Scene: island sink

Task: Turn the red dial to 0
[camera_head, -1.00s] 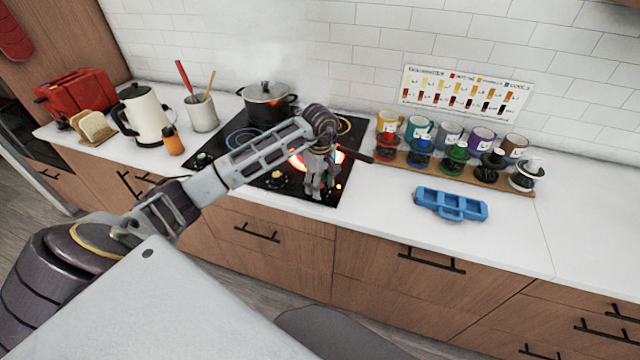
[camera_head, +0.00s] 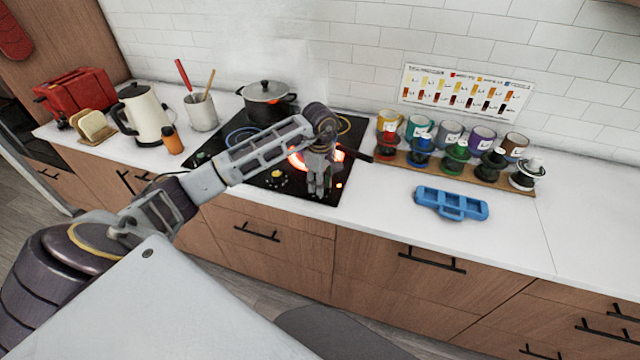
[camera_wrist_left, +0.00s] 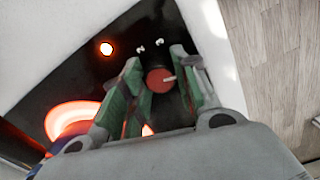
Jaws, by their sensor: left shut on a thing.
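The red dial (camera_wrist_left: 160,79) shows in the left wrist view on the black cooktop (camera_head: 290,192). It is round, with a pale pointer mark on its right side in that view. My left gripper (camera_head: 320,191) reaches down to the front right of the cooktop. In the left wrist view its green-lined fingers (camera_wrist_left: 160,88) stand on both sides of the red dial, shut on it. In the head view the gripper hides the dial. I cannot read the scale around it. My right gripper is not in view.
A burner (camera_wrist_left: 75,118) glows orange-red close to my left gripper. A steaming pot (camera_head: 266,103) stands on the back of the cooktop. A yellow dial (camera_head: 277,174) is left of the gripper. Mugs and a blue tray (camera_head: 451,204) are to the right.

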